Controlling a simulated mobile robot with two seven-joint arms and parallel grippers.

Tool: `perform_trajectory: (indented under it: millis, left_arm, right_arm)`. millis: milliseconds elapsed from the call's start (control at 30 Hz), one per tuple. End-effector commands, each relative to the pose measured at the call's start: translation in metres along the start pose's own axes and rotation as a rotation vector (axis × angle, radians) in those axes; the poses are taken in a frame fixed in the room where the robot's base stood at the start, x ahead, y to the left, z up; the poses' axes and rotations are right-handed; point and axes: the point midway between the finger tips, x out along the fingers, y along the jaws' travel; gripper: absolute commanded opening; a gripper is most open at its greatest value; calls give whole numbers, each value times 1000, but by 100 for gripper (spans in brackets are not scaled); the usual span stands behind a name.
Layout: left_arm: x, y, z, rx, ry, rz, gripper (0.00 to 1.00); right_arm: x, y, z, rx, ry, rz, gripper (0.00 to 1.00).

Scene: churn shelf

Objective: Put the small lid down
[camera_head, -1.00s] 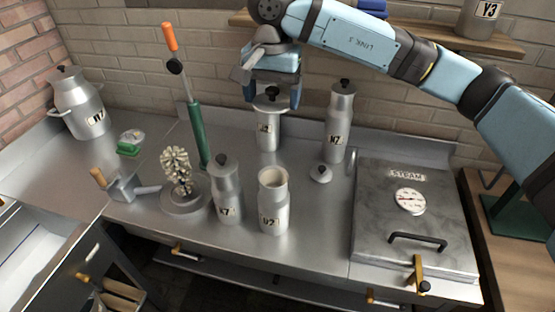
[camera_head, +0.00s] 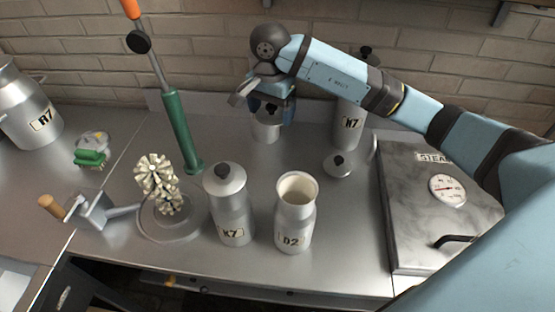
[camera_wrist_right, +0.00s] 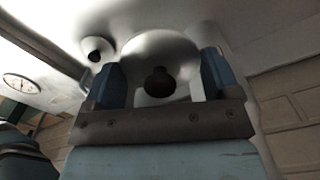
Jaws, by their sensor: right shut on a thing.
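My right gripper (camera_head: 270,100) is at the back of the steel counter, pointing down. In the right wrist view its fingers (camera_wrist_right: 162,80) stand on both sides of a round metal lid (camera_wrist_right: 150,50) with a black knob, gripping it. Under the gripper, a pale metal can shape (camera_head: 265,131) shows; whether the held lid sits on it or is apart from it I cannot tell. Another small lid (camera_head: 338,168) with a black knob lies on the counter to the right, and it also shows in the wrist view (camera_wrist_right: 95,46). My left gripper is not in view.
Open can D2 (camera_head: 293,215) and lidded can K7 (camera_head: 230,208) stand in front. Can N7 (camera_head: 348,130) is behind my right arm. The steam box (camera_head: 410,220) is right. Bare counter lies between the can shape and D2.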

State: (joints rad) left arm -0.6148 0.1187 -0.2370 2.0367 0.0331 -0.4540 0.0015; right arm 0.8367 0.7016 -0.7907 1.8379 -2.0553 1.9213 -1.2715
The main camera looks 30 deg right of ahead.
Motion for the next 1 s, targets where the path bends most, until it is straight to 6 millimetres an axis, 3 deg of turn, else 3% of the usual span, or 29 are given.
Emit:
perform_trajectory:
  millis: [200,400,667,900,1000]
  left_arm:
    - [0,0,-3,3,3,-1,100]
    - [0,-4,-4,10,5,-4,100]
    - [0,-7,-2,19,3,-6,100]
    - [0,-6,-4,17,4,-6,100]
    - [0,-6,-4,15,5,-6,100]
  right_arm:
    - [62,1,1,1,-5,5,58]
    - [102,0,1,0,-2,2,58]
    - [122,0,0,0,-2,2,58]
    - [155,0,1,0,-2,0,58]
    - [157,0,0,0,0,-1,58]
